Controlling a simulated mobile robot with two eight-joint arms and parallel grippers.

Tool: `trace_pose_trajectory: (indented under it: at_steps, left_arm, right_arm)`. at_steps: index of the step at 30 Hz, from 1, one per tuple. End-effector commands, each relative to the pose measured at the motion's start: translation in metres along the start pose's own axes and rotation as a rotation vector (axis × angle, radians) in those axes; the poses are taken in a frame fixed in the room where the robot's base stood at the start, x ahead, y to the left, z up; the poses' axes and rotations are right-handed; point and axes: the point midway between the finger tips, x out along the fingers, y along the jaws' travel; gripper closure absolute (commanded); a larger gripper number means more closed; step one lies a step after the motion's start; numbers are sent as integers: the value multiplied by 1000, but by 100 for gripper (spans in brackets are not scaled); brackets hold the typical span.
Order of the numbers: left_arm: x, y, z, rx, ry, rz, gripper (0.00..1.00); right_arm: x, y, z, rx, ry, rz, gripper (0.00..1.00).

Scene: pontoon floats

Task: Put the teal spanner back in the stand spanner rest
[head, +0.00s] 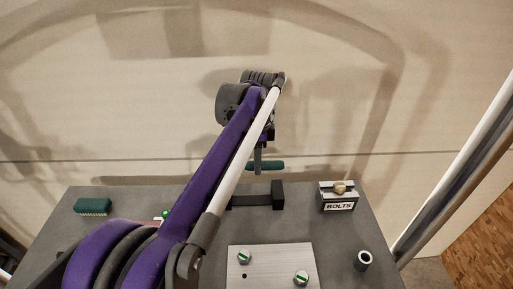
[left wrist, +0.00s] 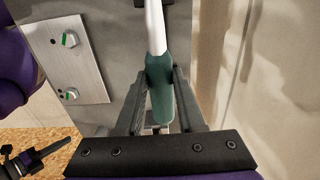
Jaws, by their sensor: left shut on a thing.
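The spanner has a teal handle (left wrist: 160,88) and a pale shaft (left wrist: 154,28) in the left wrist view. My left gripper (left wrist: 160,100) is shut on the handle, with a finger on each side. In the head view the teal handle (head: 265,166) shows beyond the table's back edge, at my left gripper (head: 257,163); the arm hides much of the spanner. A black bracket (head: 277,194), likely the spanner rest, stands on the table's back part, below and nearer than the handle. My right gripper seems to be the dark one at the lower left of the wrist view (left wrist: 42,157); its jaws are unclear.
On the grey table (head: 325,238) are a metal plate (head: 270,272) with green-marked bolts, a BOLTS box (head: 338,200), a small cylinder (head: 363,260) and a green brush-like block (head: 93,206). A wall stands behind, and a metal post (head: 455,180) is at the right.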

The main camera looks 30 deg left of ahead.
Motion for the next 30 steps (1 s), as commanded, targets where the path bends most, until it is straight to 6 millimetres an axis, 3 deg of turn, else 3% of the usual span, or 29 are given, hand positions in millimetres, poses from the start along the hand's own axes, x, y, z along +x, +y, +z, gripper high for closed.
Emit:
trace_pose_trajectory:
  at_steps: [17, 30]
  left_arm:
    - [2, 1, 1, 4, -1, 1, 100]
    - [38, 1, 1, 4, -2, 3, 100]
  right_arm:
    - [1, 0, 2, 0, -2, 0, 100]
    - [14, 0, 26, 0, -28, 0, 100]
